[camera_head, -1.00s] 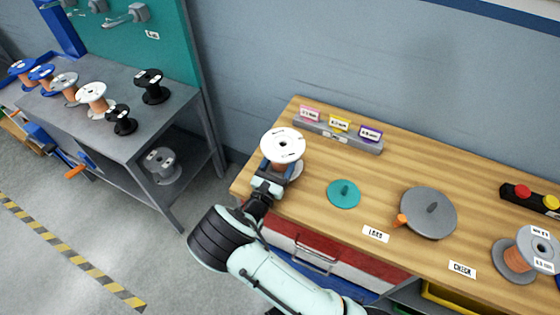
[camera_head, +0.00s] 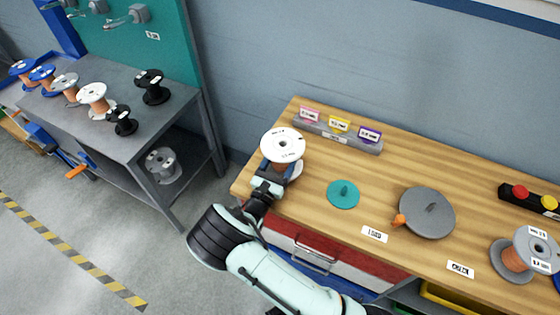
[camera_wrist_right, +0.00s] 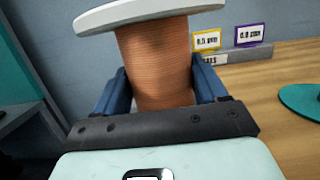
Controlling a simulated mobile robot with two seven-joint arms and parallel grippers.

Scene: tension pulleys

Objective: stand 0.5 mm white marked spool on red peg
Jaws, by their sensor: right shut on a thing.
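A white-flanged spool (camera_head: 283,146) wound with copper wire is held upright over the left end of the wooden bench. Small dark print shows on its top flange, too small to read surely. My right gripper (camera_head: 270,176) is shut on its copper winding, which also fills the right wrist view (camera_wrist_right: 158,62) between the blue fingers. Its lower flange is partly hidden, and I cannot tell whether it touches anything below. No red peg shows; a teal base with a peg (camera_head: 343,194) stands to the right of the spool. My left gripper is not in view.
A grey block with pink, yellow and purple tags (camera_head: 340,138) stands behind the spool. To the right are a grey disc with an orange handle (camera_head: 427,213), another spool (camera_head: 516,256) and a button box (camera_head: 528,198). Several spools stand on the grey table (camera_head: 140,135) at left.

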